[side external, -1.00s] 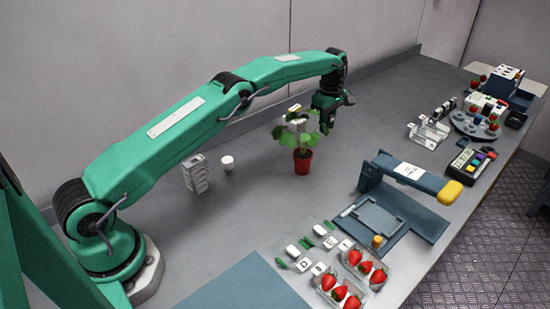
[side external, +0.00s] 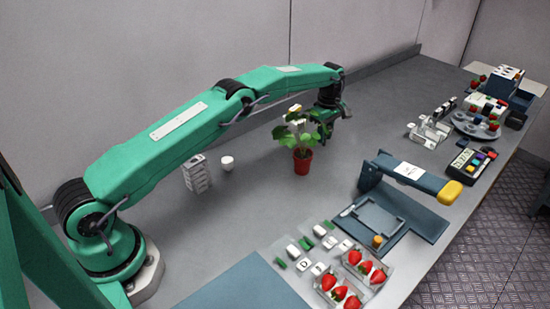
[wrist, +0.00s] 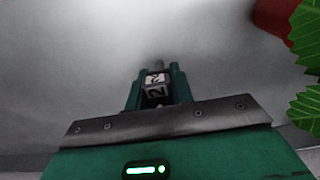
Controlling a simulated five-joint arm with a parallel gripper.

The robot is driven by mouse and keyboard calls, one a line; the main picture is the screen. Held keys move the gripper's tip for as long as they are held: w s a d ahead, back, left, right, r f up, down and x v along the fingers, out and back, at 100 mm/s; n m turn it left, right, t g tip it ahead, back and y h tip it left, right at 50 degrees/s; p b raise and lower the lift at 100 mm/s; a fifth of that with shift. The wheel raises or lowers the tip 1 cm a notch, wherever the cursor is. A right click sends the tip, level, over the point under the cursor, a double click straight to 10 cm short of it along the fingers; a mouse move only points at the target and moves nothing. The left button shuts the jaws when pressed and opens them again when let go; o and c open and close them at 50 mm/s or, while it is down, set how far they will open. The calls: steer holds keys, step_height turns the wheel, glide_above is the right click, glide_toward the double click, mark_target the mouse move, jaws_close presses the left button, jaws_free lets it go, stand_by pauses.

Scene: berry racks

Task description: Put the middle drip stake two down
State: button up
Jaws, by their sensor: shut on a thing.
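My gripper (wrist: 155,80) is shut on a small drip stake (wrist: 156,86) in the wrist view. Black-on-white faces on the stake show the digit 2, and its lower part is blurred. In the side view my gripper (side external: 333,125) hangs above the grey bench, behind and to the right of a potted strawberry plant (side external: 302,160). The stake is too small to make out there.
The plant's leaves (wrist: 308,35) are close on the right in the wrist view. A clear rack (side external: 430,131) stands to the right. A blue press-like device (side external: 410,172) and punnets of strawberries (side external: 364,266) are nearer the front. The bench between plant and rack is clear.

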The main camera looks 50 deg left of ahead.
steer(key=shift+f, duration=0.15)
steer(key=o, duration=1)
steer(key=shift+c, duration=0.2)
steer(key=shift+r, duration=3.95)
